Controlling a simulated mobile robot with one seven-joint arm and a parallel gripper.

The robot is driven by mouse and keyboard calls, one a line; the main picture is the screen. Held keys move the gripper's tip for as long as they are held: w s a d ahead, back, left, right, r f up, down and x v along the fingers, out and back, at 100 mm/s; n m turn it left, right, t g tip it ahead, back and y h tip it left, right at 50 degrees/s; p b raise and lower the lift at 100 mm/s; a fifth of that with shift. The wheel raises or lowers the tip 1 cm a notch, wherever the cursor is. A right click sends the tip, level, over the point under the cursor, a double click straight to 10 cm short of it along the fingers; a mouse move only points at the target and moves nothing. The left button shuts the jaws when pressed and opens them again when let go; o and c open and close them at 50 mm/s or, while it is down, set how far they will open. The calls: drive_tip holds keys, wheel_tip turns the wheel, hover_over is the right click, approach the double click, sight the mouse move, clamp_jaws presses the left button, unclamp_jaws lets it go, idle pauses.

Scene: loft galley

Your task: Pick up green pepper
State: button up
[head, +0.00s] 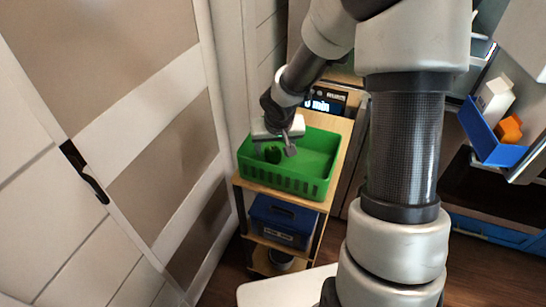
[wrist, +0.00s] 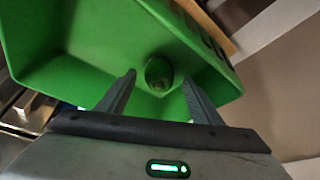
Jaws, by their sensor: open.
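The green pepper (head: 273,155) lies inside the green basket (head: 290,184), near its left end. In the wrist view the pepper (wrist: 159,72) is dark green and rounded, on the floor of the basket (wrist: 100,40) near a corner. My gripper (head: 274,150) is at the basket, above the pepper and close to it. In the wrist view my gripper (wrist: 158,85) is open, and the pepper shows between and beyond its two fingertips. I cannot tell whether a finger touches the pepper.
The basket stands on top of a wooden shelf cart (head: 240,186). A blue bin (head: 283,222) is on the shelf below. A panelled door (head: 150,120) stands close on the left. At right a blue tray (head: 490,140) holds a white carton (head: 495,98) and an orange item (head: 509,129).

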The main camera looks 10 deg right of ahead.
sight(274, 150)
drive_tip(key=shift+b+x, duration=0.3)
drive_tip(key=shift+x, duration=1.2)
drive_tip(key=c, duration=1.2)
